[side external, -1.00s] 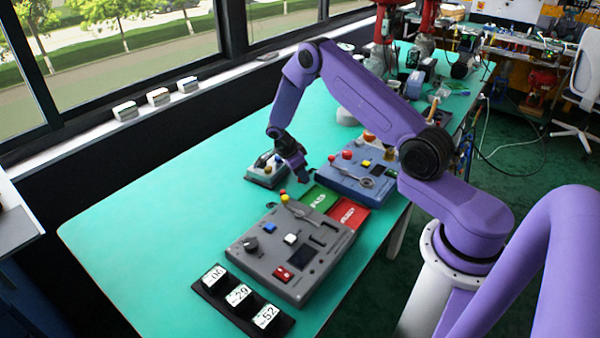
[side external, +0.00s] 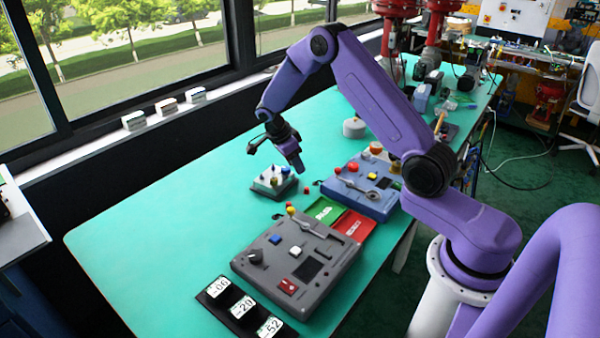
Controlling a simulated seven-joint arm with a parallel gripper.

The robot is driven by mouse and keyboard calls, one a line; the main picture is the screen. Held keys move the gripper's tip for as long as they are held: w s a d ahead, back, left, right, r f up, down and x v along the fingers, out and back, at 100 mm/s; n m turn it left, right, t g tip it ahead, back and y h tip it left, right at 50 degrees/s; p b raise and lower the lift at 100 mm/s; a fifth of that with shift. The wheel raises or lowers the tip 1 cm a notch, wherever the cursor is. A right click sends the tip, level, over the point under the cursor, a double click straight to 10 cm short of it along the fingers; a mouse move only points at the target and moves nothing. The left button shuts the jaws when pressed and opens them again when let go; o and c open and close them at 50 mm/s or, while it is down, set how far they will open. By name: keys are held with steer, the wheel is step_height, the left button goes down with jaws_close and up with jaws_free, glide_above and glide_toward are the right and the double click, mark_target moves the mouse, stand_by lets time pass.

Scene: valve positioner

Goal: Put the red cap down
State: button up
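A small red cap (side external: 307,190) is on the green table, between the small grey box with knobs and the green tray. My gripper (side external: 299,168) points down, above and slightly left of the red cap. A gap of table shows between the fingertips and the cap. The fingers are too small and edge-on to show whether they are open, and nothing is visible hanging from them.
A small grey box (side external: 274,182) stands just left of the cap. A green tray (side external: 325,210) and red tray (side external: 354,226) lie between a blue panel (side external: 350,196) and a grey panel (side external: 272,262). The table's left part (side external: 160,235) is clear.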

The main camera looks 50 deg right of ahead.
steer(key=s+a+r+n+t+y, duration=0.1)
steer(key=s+a+r+n, duration=0.5)
steer(key=a+n, duration=0.2)
steer(key=s+a+r+n+t+y, duration=0.1)
steer(key=s+a+r+n, duration=0.5)
steer(key=a+n, duration=0.25)
steer(key=s+r+n+y, duration=0.1)
steer(key=s+n, duration=0.8)
steer(key=s, duration=0.3)
steer(key=s+a+r+n+y, duration=0.1)
steer(key=s+r+n, duration=0.1)
steer(key=s+n, duration=0.7)
steer(key=shift+s+a+r+n+y, duration=0.15)
steer(key=shift+s+r+n+y, duration=0.2)
steer(key=shift+s, duration=1.1)
